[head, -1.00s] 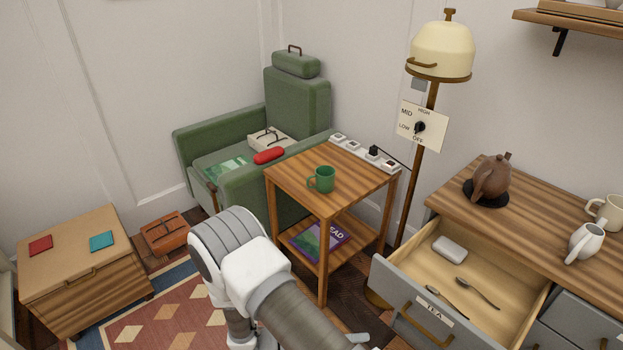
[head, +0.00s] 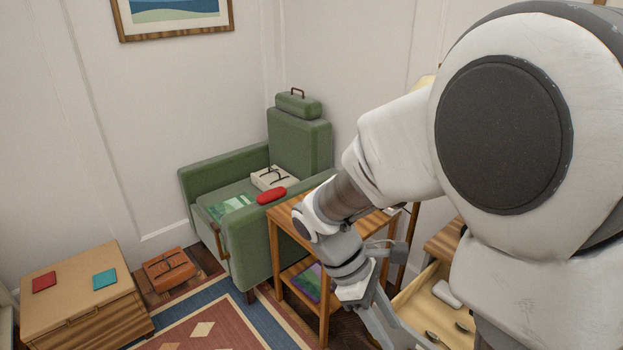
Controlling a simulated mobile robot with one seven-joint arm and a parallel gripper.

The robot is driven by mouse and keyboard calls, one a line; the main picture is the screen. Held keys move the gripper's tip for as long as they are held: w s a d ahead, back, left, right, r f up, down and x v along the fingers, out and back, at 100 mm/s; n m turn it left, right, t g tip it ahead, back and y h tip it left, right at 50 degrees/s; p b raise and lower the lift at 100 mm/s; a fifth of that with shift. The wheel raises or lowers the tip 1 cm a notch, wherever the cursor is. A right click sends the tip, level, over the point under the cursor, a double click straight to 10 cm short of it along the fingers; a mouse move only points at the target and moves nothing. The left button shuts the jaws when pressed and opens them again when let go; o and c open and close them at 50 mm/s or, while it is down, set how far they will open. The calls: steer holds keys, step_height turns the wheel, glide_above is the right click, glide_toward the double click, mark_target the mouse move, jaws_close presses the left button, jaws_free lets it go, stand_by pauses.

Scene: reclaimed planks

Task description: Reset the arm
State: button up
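My arm fills the right half of the head view, bent at the elbow with the forearm reaching down and left. My gripper (head: 385,322) hangs at the bottom of the picture, in front of the side table (head: 286,214) and left of the open drawer (head: 408,306). Its fingertips are cut off or hard to make out, so I cannot tell whether it is open or shut. I see nothing clearly held in it.
A wooden chest (head: 75,270) and an orange case (head: 170,268) are at left. The rug (head: 215,318) is clear. My arm hides most of the lamp and dresser.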

steer(key=s+d+r+m+t+y+p, duration=0.1)
steer(key=s+r+m+t+y+p, duration=0.1)
steer(key=r+m, duration=0.4)
steer(key=s+r+m+t+y+p, duration=0.2)
steer(key=r+m+t, duration=0.4)
steer(key=r, duration=0.6)
steer(key=shift+s+d+r+m+y, duration=0.15)
steer(key=shift+s+d+m+y, duration=0.35)
steer(key=shift+s+y, duration=0.4)
steer(key=shift+w, duration=0.1)
